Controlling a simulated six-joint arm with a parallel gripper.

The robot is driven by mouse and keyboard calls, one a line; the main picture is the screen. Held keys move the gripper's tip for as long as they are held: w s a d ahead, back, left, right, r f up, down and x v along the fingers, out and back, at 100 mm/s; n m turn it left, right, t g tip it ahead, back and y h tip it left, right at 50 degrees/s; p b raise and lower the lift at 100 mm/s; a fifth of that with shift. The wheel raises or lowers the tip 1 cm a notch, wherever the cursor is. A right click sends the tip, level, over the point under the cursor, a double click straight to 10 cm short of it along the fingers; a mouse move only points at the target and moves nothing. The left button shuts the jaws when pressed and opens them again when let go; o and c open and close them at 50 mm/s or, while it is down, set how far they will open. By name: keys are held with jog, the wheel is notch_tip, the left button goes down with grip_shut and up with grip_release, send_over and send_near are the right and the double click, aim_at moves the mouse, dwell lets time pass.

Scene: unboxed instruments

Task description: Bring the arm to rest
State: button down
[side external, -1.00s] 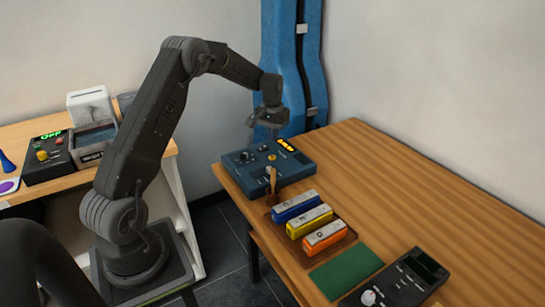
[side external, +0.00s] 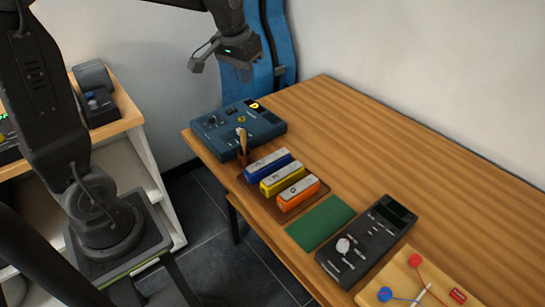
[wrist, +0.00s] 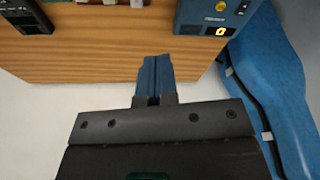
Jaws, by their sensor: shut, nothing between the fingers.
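My gripper (side external: 244,72) hangs in the air above and behind the blue instrument box (side external: 235,128), in front of the tall blue case (side external: 275,45). It is clear of the table and touches nothing that I can see. In the wrist view the two fingers (wrist: 155,68) are together with nothing between them. The arm's upper part runs out of the top of the side view, so its full pose is hidden.
Blue, yellow (side external: 283,178) and orange blocks sit on a brown tray (side external: 250,187). A green mat (side external: 320,222), a dark meter (side external: 366,240) and a wooden board (side external: 415,272) lie along the table (side external: 420,165). The table's right rear is clear; a white wall (side external: 420,60) stands behind.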

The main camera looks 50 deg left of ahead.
jog(key=s+d+m+t, duration=0.1)
jog(key=s+d, duration=0.4)
jog(key=s, duration=0.4)
jog(key=s+d+r+m+t, duration=0.1)
jog(key=s+d+m+t, duration=0.1)
jog(key=s+d, duration=0.4)
jog(key=s, duration=0.3)
jog(key=shift+h, duration=0.4)
